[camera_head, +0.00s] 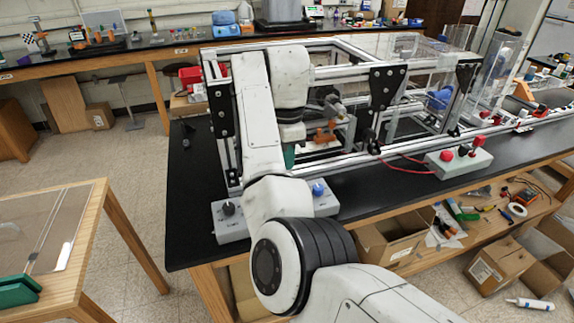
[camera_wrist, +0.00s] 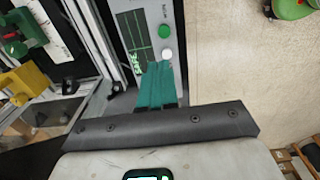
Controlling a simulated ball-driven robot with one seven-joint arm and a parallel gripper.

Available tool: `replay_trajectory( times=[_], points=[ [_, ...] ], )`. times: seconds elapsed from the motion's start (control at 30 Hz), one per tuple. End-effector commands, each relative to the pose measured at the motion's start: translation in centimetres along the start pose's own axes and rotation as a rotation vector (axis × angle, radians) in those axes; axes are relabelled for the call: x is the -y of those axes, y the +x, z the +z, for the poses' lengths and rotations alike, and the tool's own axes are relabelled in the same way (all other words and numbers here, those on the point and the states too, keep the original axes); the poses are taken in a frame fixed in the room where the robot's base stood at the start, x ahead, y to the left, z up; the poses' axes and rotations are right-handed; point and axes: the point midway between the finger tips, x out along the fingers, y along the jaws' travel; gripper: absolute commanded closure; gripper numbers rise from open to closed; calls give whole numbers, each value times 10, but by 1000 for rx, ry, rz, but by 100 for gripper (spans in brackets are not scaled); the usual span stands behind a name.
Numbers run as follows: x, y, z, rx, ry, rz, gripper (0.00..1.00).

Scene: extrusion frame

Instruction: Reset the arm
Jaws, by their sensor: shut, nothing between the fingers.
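My gripper (camera_wrist: 158,70) shows in the wrist view with its teal fingers pressed together and nothing between them. The fingers point at a panel (camera_wrist: 142,35) with a dark green screen, a green button (camera_wrist: 164,31) and a white button (camera_wrist: 167,54). I cannot tell whether the fingertips touch the panel. In the head view my white arm is folded upright in front of the metal extrusion frame (camera_head: 340,70). It hides part of the frame, and I cannot clearly make out the gripper there.
The frame stands on a black bench (camera_head: 190,225). A grey control box with a blue knob (camera_head: 318,190) and a box with red buttons (camera_head: 460,162) sit along its front. A wooden table (camera_head: 100,215) stands at the left, with open floor (camera_head: 130,150) behind it.

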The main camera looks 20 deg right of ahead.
Motion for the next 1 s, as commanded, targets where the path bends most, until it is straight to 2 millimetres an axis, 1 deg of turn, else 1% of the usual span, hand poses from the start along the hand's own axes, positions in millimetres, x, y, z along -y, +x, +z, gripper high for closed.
replay_trajectory(
  times=[0.37, 0.47, 0.57, 0.67, 0.7, 0.77, 0.8, 0.87, 0.9, 0.97, 1.0],
  points=[
    [0, 0, 0, 0, 0, 0, 100],
    [4, 12, 9, 9, 39, 0, 100],
    [16, 38, 29, 32, 139, 3, 100],
    [35, 73, 56, 63, 284, 16, 100],
    [45, 88, 67, 75, 344, 25, 100],
    [60, 107, 82, 92, 433, 38, 100],
    [71, 120, 91, 103, 489, 47, 100],
    [88, 138, 104, 116, 570, 61, 100],
    [100, 149, 112, 125, 623, 71, 100],
    [119, 165, 122, 135, 698, 86, 100],
    [133, 175, 128, 139, 748, 96, 100]
  ],
)
